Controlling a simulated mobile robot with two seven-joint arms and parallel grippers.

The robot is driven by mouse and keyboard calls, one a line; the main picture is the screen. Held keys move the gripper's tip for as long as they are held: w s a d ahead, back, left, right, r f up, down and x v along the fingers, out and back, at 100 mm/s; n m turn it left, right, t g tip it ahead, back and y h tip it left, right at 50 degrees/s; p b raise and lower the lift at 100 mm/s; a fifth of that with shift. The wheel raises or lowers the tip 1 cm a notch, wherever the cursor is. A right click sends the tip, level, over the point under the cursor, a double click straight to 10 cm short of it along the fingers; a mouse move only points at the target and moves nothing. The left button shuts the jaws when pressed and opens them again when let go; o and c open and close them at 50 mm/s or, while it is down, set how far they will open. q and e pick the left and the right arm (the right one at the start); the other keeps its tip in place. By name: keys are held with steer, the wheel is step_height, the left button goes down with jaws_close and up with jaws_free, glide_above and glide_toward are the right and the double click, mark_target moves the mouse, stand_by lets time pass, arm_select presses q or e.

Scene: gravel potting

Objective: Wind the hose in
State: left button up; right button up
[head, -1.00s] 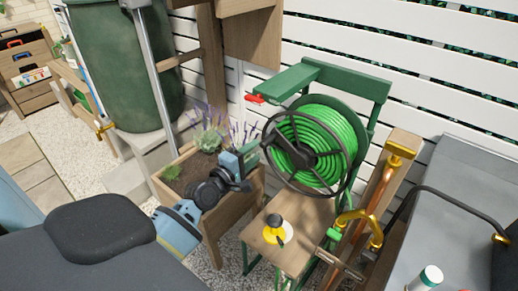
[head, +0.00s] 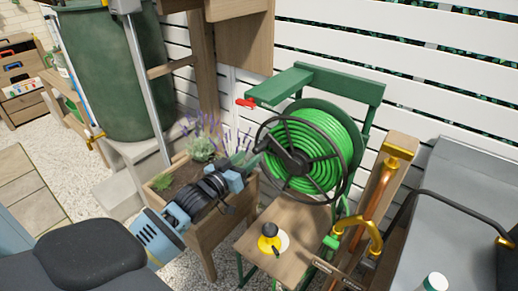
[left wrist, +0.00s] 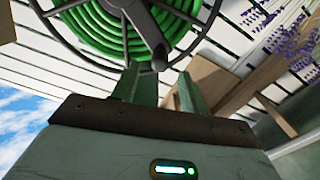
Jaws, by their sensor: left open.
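The hose reel (head: 330,135) stands at the middle right in the head view, with bright green hose coiled behind a black spoked wheel (head: 297,160). It hangs under a green bracket (head: 318,82) with a red lever (head: 246,102). My right gripper is out of view.
A wooden stool (head: 255,217) with a yellow and black item (head: 270,240) stands below the reel. A brass tap (head: 362,228) on a wooden post is to its right. A planter (head: 222,215) with lavender sits under my left arm.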

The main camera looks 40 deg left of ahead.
mark_target(255, 152)
arm_select(q)
steer(key=shift+w+d, duration=0.1)
steer(key=shift+w, duration=3.05)
jaws_close()
